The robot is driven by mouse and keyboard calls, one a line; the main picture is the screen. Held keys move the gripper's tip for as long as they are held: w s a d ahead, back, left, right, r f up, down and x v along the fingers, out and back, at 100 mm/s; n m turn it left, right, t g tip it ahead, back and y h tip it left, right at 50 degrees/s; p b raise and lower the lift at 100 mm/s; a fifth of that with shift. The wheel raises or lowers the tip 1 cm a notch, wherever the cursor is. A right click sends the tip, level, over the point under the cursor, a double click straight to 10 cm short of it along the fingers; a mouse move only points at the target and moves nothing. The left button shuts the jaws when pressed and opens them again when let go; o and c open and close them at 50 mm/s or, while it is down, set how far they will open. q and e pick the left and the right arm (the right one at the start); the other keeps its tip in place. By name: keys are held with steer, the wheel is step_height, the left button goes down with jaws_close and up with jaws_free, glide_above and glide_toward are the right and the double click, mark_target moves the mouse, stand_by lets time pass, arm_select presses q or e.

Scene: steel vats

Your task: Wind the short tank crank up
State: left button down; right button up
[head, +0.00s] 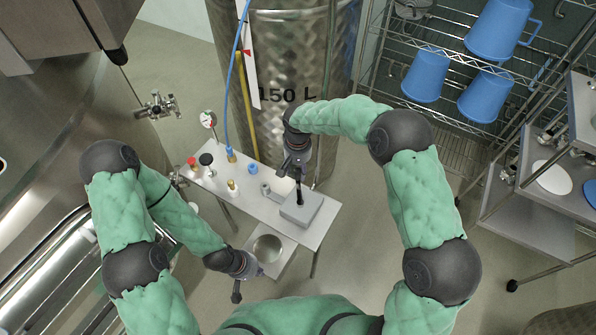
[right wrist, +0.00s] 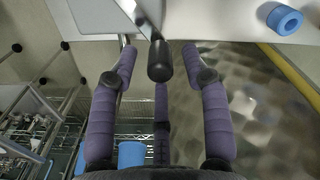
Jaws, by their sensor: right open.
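The crank shows in the right wrist view as a steel arm (right wrist: 140,16) with a black cylindrical knob (right wrist: 159,62). The knob appears between the spread purple fingers of my right gripper (right wrist: 160,56), with visible gaps at both sides. In the head view my right gripper (head: 297,172) points down over a grey block (head: 302,208) on the steel table, and it hides most of the crank. The steel tank marked 150 L (head: 285,125) stands behind. My left gripper (head: 248,276) is low beside a small plate, and its finger opening is unclear.
The narrow steel table (head: 245,190) carries small red, black, brass and blue fittings left of the block. A blue hose (head: 236,70) and a gauge (head: 208,119) rise there. A wire rack with blue jugs (head: 427,75) stands at right. A large steel vat (head: 60,150) fills the left.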

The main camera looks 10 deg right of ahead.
step_height(320, 180, up, 10)
stand_by(0.4)
